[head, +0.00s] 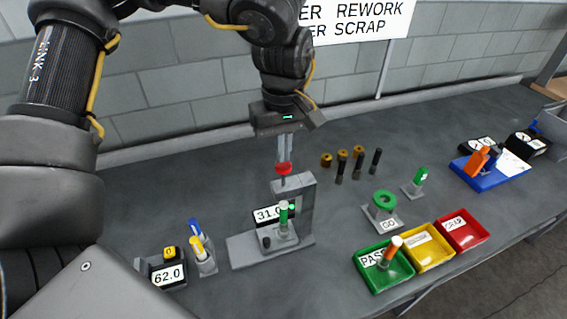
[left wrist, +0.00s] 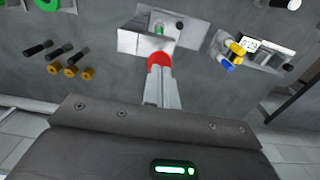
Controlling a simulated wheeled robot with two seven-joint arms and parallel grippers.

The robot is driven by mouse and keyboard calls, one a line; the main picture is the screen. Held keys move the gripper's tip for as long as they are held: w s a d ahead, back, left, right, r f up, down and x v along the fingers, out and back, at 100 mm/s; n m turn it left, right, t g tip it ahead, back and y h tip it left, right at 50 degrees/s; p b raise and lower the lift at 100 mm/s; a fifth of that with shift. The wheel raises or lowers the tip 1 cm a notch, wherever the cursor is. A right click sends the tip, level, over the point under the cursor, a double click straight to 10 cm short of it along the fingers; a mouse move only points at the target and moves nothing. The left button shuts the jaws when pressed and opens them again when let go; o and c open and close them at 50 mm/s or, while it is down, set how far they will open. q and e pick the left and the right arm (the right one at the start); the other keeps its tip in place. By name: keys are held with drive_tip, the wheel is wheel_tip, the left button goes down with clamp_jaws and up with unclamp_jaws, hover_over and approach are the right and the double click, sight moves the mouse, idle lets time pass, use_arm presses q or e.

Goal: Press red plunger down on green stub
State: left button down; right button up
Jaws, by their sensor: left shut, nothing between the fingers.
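The red plunger (head: 283,169) is a small red knob on top of the grey press stand (head: 306,200). The green stub (head: 283,218) stands upright on the stand's base, below and in front of the plunger. My left gripper (head: 284,158) points straight down with its fingers together, right over the red knob. The fingertips are at the knob's top; I cannot tell whether they touch it. In the left wrist view the red plunger (left wrist: 159,61) shows at the fingertips, partly hidden by them, and the green stub (left wrist: 158,29) shows beyond. My right gripper is out of view.
The stand carries a display (head: 268,214) reading about 31.0. Nearby are a pen holder (head: 206,264), a 62.0 display (head: 168,275), a green ring gauge (head: 383,201), and green (head: 374,283), yellow (head: 430,255) and red (head: 470,238) trays. Several black-and-brass pieces stand behind.

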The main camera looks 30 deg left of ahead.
sight(283, 165)
use_arm(q)
drive_tip(key=shift+f+b, duration=0.7)
drive_tip(key=shift+f, duration=0.75)
drive_tip(key=shift+f+b, duration=0.4)
drive_tip(key=shift+f, duration=0.35)
drive_tip(key=shift+r+p, duration=0.25)
drive_tip(key=shift+p, duration=0.05)
wheel_tip(283, 165, up, 3)
drive_tip(key=p, duration=0.3)
wheel_tip(283, 165, up, 6)
drive_tip(key=p, duration=0.5)
drive_tip(key=shift+f, duration=0.25)
